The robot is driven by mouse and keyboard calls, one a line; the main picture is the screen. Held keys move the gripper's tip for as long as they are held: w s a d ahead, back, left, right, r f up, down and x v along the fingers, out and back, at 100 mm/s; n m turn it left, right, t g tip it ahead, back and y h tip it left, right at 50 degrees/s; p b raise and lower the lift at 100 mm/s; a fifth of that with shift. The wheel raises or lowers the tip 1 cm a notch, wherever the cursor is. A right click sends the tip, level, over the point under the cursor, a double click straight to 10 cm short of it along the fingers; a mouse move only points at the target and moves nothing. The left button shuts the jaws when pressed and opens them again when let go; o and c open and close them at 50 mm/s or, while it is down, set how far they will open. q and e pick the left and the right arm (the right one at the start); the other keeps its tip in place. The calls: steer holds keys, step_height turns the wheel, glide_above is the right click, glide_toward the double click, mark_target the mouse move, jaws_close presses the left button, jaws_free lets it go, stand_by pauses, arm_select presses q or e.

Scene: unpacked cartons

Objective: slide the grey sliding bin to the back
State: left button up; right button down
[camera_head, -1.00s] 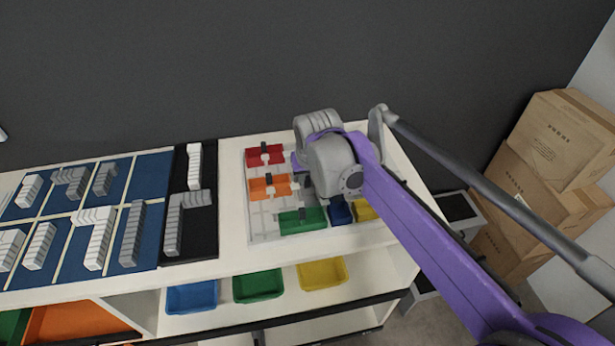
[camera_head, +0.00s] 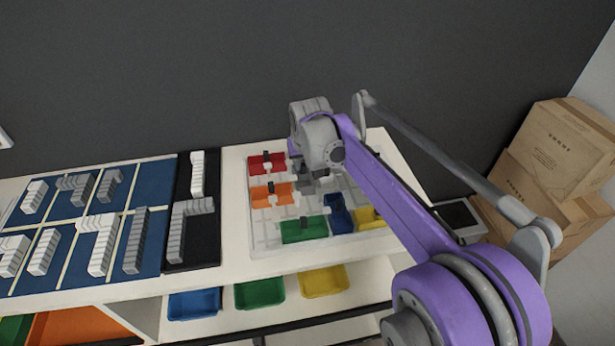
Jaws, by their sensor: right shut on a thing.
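The grey sliding bin (camera_head: 310,192) is on the white sliding tray board (camera_head: 262,238), right of the orange bin (camera_head: 265,201) and above the green bin (camera_head: 304,230). It is partly hidden by my right gripper (camera_head: 319,175). The right gripper reaches down over the bin from above and is shut on it; the fingertips are hard to make out. My left gripper does not show.
A red bin (camera_head: 260,169) lies at the back left of the board, with a blue bin (camera_head: 338,214) and a yellow bin (camera_head: 370,219) at front right. Blue panels with grey blocks (camera_head: 132,240) fill the left. Cartons (camera_head: 560,150) stand at right.

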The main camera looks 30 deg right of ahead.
mark_target(303, 166)
steer(key=w, duration=0.2)
steer(key=w+d, duration=0.1)
steer(key=w, duration=0.1)
steer(key=shift+d+p, duration=0.15)
steer(key=shift+p, duration=0.2)
steer(key=shift+w+r, duration=0.1)
steer(key=c, duration=0.8)
jaws_free()
steer(key=shift+w, duration=0.1)
steer(key=v, duration=1)
steer(key=shift+s+r+p, duration=0.25)
steer(key=shift+r+p, duration=0.05)
steer(key=shift+p, duration=0.05)
